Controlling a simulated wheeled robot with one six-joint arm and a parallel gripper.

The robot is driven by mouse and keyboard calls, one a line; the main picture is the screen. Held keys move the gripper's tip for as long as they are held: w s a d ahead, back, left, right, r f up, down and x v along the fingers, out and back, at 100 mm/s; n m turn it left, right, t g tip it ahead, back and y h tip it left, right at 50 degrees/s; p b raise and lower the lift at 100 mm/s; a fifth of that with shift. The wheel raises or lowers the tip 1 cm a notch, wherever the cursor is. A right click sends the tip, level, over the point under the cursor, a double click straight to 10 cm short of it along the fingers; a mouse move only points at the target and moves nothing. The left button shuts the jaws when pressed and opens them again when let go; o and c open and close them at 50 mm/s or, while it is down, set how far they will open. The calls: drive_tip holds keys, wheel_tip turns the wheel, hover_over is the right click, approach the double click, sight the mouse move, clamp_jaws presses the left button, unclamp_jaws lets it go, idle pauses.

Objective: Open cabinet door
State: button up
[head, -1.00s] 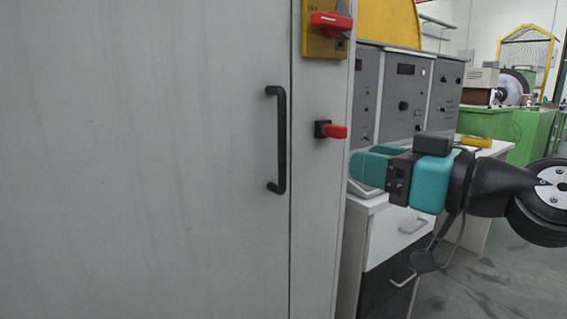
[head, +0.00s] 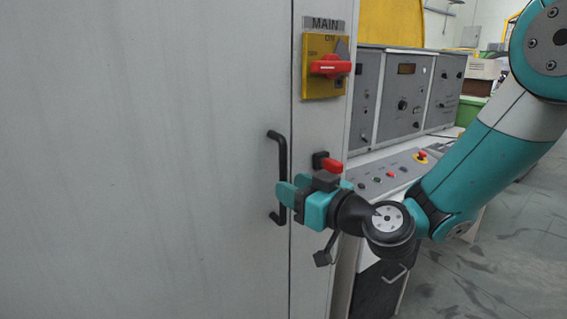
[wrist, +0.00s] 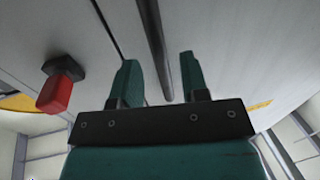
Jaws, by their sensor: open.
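The grey cabinet door (head: 150,160) fills the left of the head view and looks shut, with a thin seam along its right edge. Its black vertical bar handle (head: 283,155) stands near that edge. My gripper (head: 284,192) is open at the handle's lower half. In the wrist view the handle (wrist: 157,45) runs down between the two teal fingers (wrist: 160,80), nearer the right one. Whether a finger touches the bar cannot be told. The fingers hide a short part of the handle in the head view.
A red rotary switch (head: 330,67) on a yellow plate and a smaller red knob (head: 331,166) stick out right of the handle; the knob is close above my gripper. A control desk (head: 385,178) with buttons stands to the right behind my arm.

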sight(283, 218)
drive_tip(key=shift+p+x, duration=0.65)
drive_tip(key=shift+x, duration=0.95)
drive_tip(key=shift+c, duration=0.2)
clamp_jaws()
